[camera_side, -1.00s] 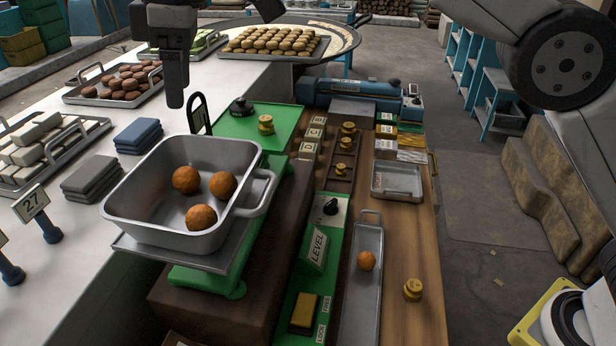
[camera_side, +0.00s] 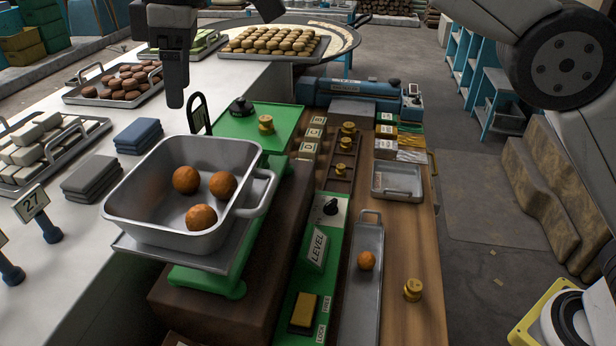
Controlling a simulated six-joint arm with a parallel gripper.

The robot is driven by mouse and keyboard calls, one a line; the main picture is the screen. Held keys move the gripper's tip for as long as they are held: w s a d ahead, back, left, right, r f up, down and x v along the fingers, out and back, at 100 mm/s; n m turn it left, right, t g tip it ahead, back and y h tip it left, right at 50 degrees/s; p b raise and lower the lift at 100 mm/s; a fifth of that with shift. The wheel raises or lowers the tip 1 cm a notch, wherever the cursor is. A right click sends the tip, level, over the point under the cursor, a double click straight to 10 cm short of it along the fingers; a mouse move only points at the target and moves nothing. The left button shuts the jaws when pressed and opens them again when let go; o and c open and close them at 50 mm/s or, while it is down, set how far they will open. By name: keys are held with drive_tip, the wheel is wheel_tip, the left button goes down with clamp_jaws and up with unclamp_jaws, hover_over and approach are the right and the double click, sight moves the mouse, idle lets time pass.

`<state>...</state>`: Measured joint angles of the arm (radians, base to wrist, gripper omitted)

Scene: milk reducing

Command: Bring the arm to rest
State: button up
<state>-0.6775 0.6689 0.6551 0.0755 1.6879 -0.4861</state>
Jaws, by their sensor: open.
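My gripper (camera_side: 174,88) hangs at the upper left, pointing down above the white counter. Its jaws are open and I see nothing between them; from this side the fingers overlap. It is behind and above a metal pan (camera_side: 150,205) that holds three orange-brown balls (camera_side: 222,184). The pan rests on the plate of a green balance scale (camera_side: 215,280). My arm links cross the upper right.
A long tray (camera_side: 362,300) holds one ball (camera_side: 367,260) on the wooden bench, beside a brass weight (camera_side: 412,290). A green LEVEL panel (camera_side: 318,250) stands left of it. Folded cloths (camera_side: 138,134) and trays of sweets (camera_side: 118,82) occupy the white counter. A small empty tray (camera_side: 397,181) lies farther back.

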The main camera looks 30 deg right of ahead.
idle(0.8)
drive_tip(key=w+d+f+m, duration=0.1)
drive_tip(key=w+d+f, duration=0.1)
drive_tip(key=d, duration=0.3)
drive_tip(key=w+d+f+m, duration=0.2)
drive_tip(key=d+f, duration=0.1)
drive_tip(key=d, duration=0.2)
drive_tip(key=w+d+f+m+t, duration=0.1)
drive_tip(key=w+d+f, duration=0.1)
drive_tip(key=d, duration=0.4)
drive_tip(key=shift+f+m, duration=0.3)
drive_tip(key=shift+f, duration=0.5)
drive_tip(key=s+d+f+m+h, duration=0.1)
drive_tip(key=s+d+f+m, duration=0.55)
drive_tip(key=d+f, duration=0.7)
drive_tip(key=s+d+f+m, duration=0.1)
drive_tip(key=s+d+f, duration=0.2)
drive_tip(key=s, duration=0.4)
drive_tip(key=s+d+f+m+t, duration=0.1)
drive_tip(key=s+d+f, duration=0.3)
drive_tip(key=s, duration=0.3)
drive_tip(key=shift+s+f+h, duration=0.15)
drive_tip(key=shift+s+h, duration=0.15)
drive_tip(key=shift+s, duration=0.1)
